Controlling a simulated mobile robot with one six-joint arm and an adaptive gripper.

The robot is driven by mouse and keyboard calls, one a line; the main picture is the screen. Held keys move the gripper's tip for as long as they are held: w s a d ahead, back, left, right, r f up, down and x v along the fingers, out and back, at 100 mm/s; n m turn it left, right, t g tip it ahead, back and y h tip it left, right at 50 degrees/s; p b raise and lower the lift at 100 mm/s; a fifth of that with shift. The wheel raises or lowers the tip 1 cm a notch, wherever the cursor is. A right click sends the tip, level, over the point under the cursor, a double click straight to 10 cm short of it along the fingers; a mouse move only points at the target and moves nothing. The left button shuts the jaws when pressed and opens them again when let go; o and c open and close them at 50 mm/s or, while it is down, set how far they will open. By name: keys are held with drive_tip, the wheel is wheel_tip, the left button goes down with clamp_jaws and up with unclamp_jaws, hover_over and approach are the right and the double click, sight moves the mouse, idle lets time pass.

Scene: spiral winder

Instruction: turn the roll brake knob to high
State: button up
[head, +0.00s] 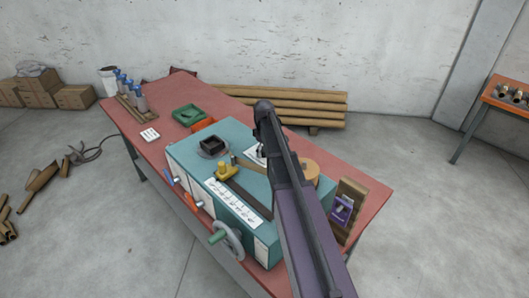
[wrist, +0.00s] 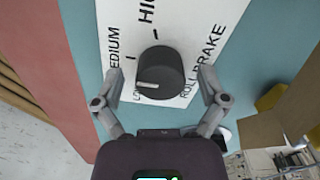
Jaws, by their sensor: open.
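The roll brake knob (wrist: 160,73) is black and round, on a white label plate (wrist: 205,20) marked ROLL BRAKE, LOW, MEDIUM and HIGH. Its pale pointer line points left in the wrist view, toward LOW. My gripper (wrist: 161,80) is open, with one finger on each side of the knob and a visible gap to it on both sides. Whether the fingertips are level with the knob or above it I cannot tell. In the head view my arm covers the knob; part of the white plate shows on the teal winder (head: 245,200).
A brown roll (head: 309,169) is close to the right of my arm on the winder. A yellow knob (head: 223,170) and a handwheel (head: 230,240) are at its left and front. The red table (head: 150,155) holds a green tray (head: 189,114) and a bottle rack (head: 130,103).

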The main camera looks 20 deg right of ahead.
drive_tip(key=shift+c, duration=0.2)
drive_tip(key=c, duration=1.1)
drive_tip(key=shift+m, duration=0.5)
drive_tip(key=m, duration=0.2)
drive_tip(key=shift+m, duration=0.4)
drive_tip(key=m, duration=0.3)
drive_tip(key=shift+m, duration=0.3)
drive_tip(key=m, duration=0.6)
drive_tip(key=shift+a+m, duration=0.1)
drive_tip(key=shift+m, duration=0.2)
